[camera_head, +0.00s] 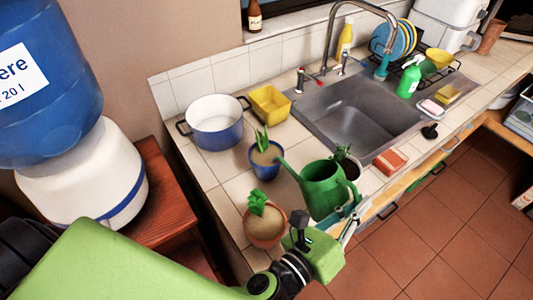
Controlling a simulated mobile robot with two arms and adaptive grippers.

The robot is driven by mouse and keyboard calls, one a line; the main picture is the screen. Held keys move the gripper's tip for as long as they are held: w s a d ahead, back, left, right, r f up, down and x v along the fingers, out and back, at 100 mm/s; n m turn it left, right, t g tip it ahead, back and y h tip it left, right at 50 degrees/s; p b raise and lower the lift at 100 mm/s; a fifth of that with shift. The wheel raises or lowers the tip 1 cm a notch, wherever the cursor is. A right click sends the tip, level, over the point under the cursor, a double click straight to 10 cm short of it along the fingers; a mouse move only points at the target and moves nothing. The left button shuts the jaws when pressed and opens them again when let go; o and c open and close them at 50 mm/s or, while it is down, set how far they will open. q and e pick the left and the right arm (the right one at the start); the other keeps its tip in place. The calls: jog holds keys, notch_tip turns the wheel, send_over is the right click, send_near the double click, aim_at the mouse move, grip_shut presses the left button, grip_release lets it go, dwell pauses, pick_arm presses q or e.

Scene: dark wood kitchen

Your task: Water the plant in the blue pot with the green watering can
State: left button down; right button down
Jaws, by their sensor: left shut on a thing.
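The green watering can (325,192) is upright above the front part of the tiled counter, its spout pointing left and up towards the blue pot (265,170). The blue pot stands on the counter with a small green plant (262,141) in pale soil. The spout tip is close to the pot's right rim; I cannot tell whether it is over it. My left gripper (347,217) is shut on the watering can at its handle side; the fingers are partly hidden. I see no water flowing. My right gripper is not in view.
A terracotta pot (265,227) with a plant stands in front of the blue pot. Another potted plant (346,165) is behind the can. A blue-and-white cooking pot (214,122), yellow container (269,103) and sink (365,110) lie beyond. A water dispenser (84,182) stands left.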

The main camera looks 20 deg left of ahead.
pick_arm(q)
jog(key=s+d+f+m+b, duration=0.2)
jog(key=d+f+m+b, duration=0.3)
jog(key=f, duration=0.4)
jog(key=shift+m, duration=0.4)
jog(key=r+p, duration=0.3)
jog(key=r, duration=0.1)
jog(key=shift+a, duration=0.25)
notch_tip(320, 180, down, 4)
jog(key=b, duration=0.6)
jog(key=shift+r, duration=0.2)
